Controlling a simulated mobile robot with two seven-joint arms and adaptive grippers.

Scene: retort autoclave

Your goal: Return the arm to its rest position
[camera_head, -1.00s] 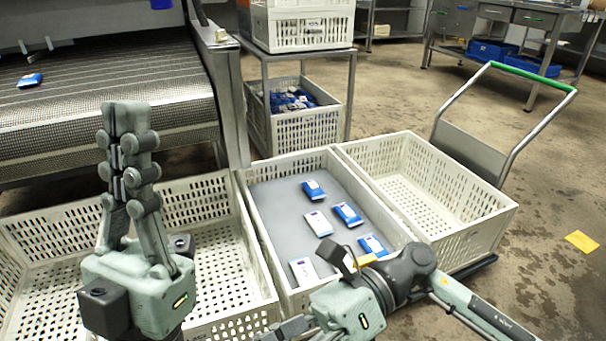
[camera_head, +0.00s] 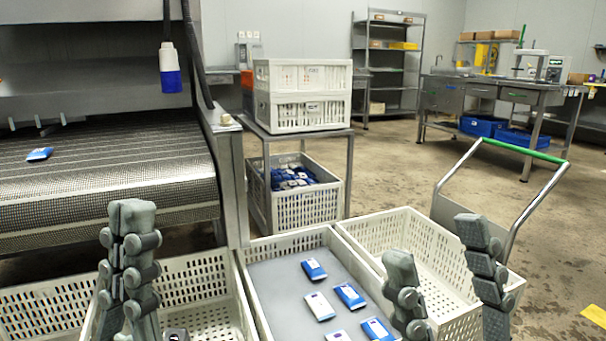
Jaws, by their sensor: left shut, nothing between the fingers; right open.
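My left gripper (camera_head: 131,212) is upright at the lower left, shut and empty, in front of the left white crate (camera_head: 50,310). My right gripper (camera_head: 432,238) points up at the lower right, its two fingers spread wide with nothing between them. It stands in front of the right white crate (camera_head: 385,232), apart from the pouches. The lower parts of both arms are cut off by the bottom edge.
Several blue and white pouches (camera_head: 350,295) lie on the grey base of the middle crate (camera_head: 290,243). A mesh conveyor (camera_head: 110,170) carries one pouch (camera_head: 40,154). A rack with crates (camera_head: 303,95) stands behind. A green-handled trolley (camera_head: 515,150) is at right; open floor lies beyond.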

